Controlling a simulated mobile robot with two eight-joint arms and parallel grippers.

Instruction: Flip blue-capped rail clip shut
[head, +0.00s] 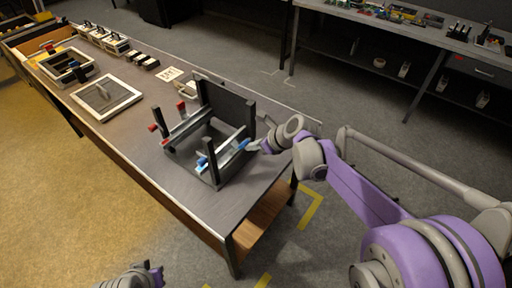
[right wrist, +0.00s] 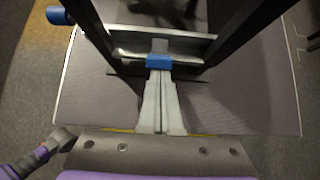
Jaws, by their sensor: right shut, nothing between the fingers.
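A dark truss frame (head: 228,100) with black posts stands on the table, carrying light rails. One blue cap (head: 243,144) is on the rail end nearest my right arm; in the right wrist view this blue cap (right wrist: 158,62) sits across the rail with a grey tab above it. A second blue cap (head: 202,162) is further left. My right gripper (head: 252,146) is shut and empty, its fingertips (right wrist: 160,76) at the near blue cap; contact is unclear. Whether that clip is fully closed is unclear. My left gripper (head: 152,276) is at the bottom edge, partly cut off.
Two red caps (head: 181,105) are on the frame's left side. The table (head: 140,135) also holds a white-framed panel (head: 106,97), a card (head: 168,74) and several trays at the far end. Black posts stand on both sides of my right fingers. The table's near corner is clear.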

